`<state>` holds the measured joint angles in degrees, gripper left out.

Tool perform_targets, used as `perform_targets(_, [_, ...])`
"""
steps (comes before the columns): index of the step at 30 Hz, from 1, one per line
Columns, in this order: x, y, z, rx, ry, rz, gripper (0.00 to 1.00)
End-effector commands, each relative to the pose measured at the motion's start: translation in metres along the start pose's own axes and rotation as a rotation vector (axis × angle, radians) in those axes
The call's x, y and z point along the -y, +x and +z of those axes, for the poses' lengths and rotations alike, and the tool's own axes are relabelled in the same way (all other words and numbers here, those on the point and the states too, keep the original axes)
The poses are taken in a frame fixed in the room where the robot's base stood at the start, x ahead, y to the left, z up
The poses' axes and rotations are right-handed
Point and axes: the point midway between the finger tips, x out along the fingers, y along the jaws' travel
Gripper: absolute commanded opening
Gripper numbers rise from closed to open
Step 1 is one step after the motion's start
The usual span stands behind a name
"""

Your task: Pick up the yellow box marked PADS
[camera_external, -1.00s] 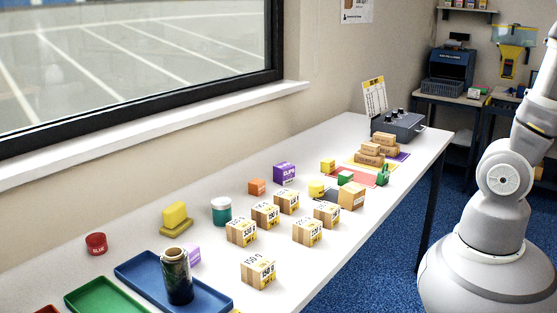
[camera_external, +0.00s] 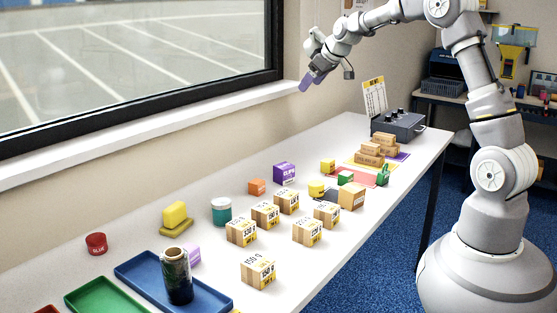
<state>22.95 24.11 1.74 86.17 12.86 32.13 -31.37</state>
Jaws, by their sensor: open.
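A small yellow box (camera_external: 328,166) stands on the white table, just behind the red mat; I cannot read any marking on it. Another small yellow item (camera_external: 316,188) sits nearer the camera, and a yellow block (camera_external: 174,215) rests on a darker yellow base at the left; no PADS lettering is readable on either. My gripper (camera_external: 306,84) is open and empty, high above the table near the window's right end, well above the yellow box.
Several brown cartons (camera_external: 241,232) stand mid-table. A purple box (camera_external: 284,173), an orange box (camera_external: 257,187) and a teal-banded jar (camera_external: 221,211) are behind them. A grey device (camera_external: 397,127) is at the far end.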

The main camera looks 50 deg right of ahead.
Motion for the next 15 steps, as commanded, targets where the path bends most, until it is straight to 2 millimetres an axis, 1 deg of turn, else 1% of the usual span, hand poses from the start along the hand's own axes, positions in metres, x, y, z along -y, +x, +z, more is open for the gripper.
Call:
perform_targets(1, [-0.022, 0.046, 0.040, 0.077, 0.017, -0.016, 0.74])
perform_targets(2, [-0.032, 0.067, 0.061, 0.113, 0.022, -0.027, 0.74])
perform_targets(3, [-0.043, 0.092, 0.088, 0.154, 0.028, -0.043, 0.74])
perform_targets(6, [-0.060, 0.135, 0.143, 0.228, 0.042, -0.076, 0.74])
perform_targets(9, [-0.068, 0.157, 0.175, 0.265, 0.051, -0.098, 0.74])
perform_targets(10, [-0.069, 0.161, 0.181, 0.271, 0.053, -0.102, 0.74])
perform_targets(12, [-0.069, 0.170, 0.189, 0.278, 0.053, -0.106, 0.74])
perform_targets(15, [-0.067, 0.183, 0.192, 0.278, 0.051, -0.107, 0.74])
